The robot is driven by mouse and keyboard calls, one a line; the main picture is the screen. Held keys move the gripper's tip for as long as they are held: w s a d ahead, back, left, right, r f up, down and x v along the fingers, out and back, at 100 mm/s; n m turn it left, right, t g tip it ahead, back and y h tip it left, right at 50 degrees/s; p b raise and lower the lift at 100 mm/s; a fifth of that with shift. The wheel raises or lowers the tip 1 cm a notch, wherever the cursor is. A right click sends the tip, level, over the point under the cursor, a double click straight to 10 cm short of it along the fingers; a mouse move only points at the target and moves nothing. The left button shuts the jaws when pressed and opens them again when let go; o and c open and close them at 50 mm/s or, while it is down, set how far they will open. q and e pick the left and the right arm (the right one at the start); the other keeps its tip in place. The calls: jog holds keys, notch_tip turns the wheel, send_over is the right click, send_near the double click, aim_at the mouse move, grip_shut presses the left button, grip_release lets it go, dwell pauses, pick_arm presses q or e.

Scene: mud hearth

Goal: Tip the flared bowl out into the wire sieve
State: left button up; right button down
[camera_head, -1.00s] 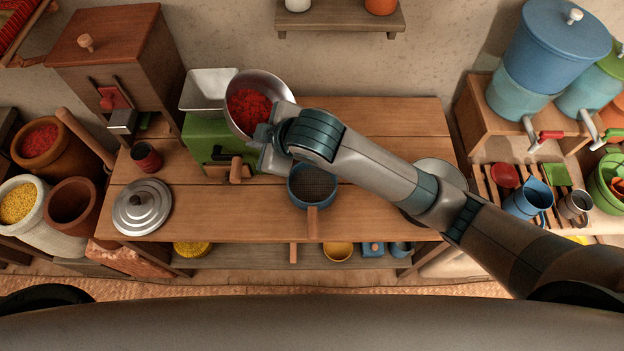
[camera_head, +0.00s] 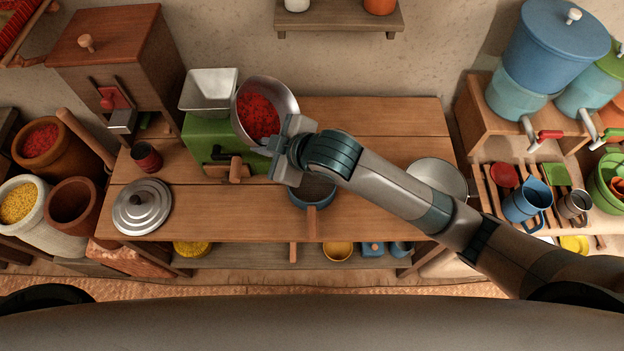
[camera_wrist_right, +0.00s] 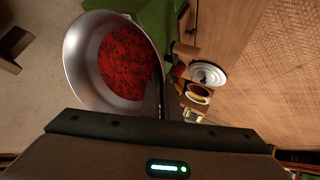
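The flared bowl (camera_head: 284,95) is silvery metal and holds red bits (camera_head: 258,116). It is in the air, tilted, over the right side of the green box. My right gripper (camera_head: 282,147) is shut on its near right rim. The right wrist view also shows the bowl (camera_wrist_right: 78,62), with the red bits inside it. The wire sieve (camera_head: 312,203) looks like the round blue-rimmed pan with a wooden handle on the table. It sits below and right of the bowl, partly hidden by my right gripper. My left gripper is not in view.
A green box (camera_head: 203,133) with a crank and a pale metal hopper (camera_head: 208,95) stands left of the bowl. A grey lid (camera_head: 142,208) and a small red cup (camera_head: 146,158) are further left. A metal plate (camera_head: 436,177) lies right. The table's back right is clear.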

jog(key=shift+w+f, duration=0.15)
jog(key=shift+f, duration=0.15)
jog(key=shift+s+d+y, duration=0.2)
jog(key=shift+y, duration=0.1)
jog(key=shift+f, duration=0.1)
jog(key=shift+w+f+y, duration=0.1)
jog(key=shift+w+y, duration=0.05)
jog(key=shift+y, duration=0.15)
jog(key=shift+t, duration=0.3)
jog(key=shift+s+d, duration=0.15)
jog(key=shift+s, duration=0.05)
jog(key=shift+w+f+y, duration=0.15)
jog(key=shift+y, duration=0.15)
